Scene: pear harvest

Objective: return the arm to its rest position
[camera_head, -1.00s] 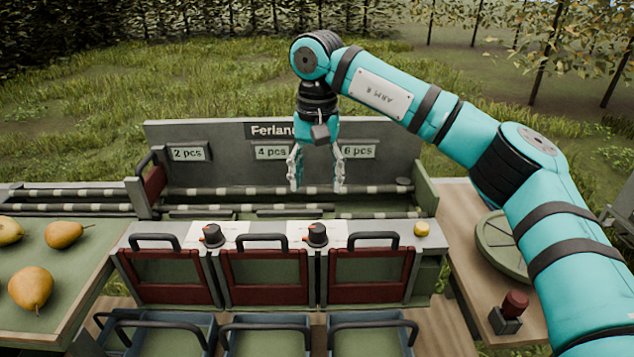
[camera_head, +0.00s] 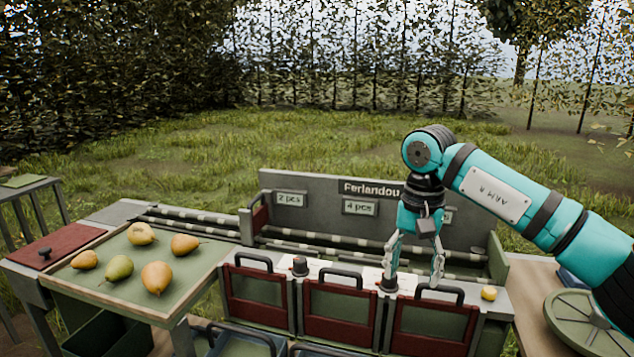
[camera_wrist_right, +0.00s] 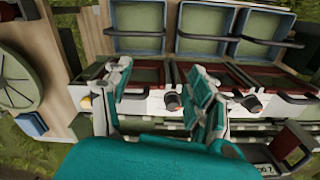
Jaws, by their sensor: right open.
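My right arm (camera_head: 496,194) is teal with black bands and comes in from the right in the head view. Its gripper (camera_head: 413,277) points down, open and empty, above the row of red-framed doors and the rollers of the sorting machine. In the right wrist view the open fingers (camera_wrist_right: 165,100) show over the machine, with nothing between them. My left gripper is not in view.
Several pears, one a green pear (camera_head: 118,268), lie on the green tray table (camera_head: 212,264) at left. The machine's back panel (camera_head: 320,190) stands behind the gripper. A round green lid (camera_head: 580,322) lies on the wooden top at right. Blue bins (camera_wrist_right: 140,42) sit before the doors.

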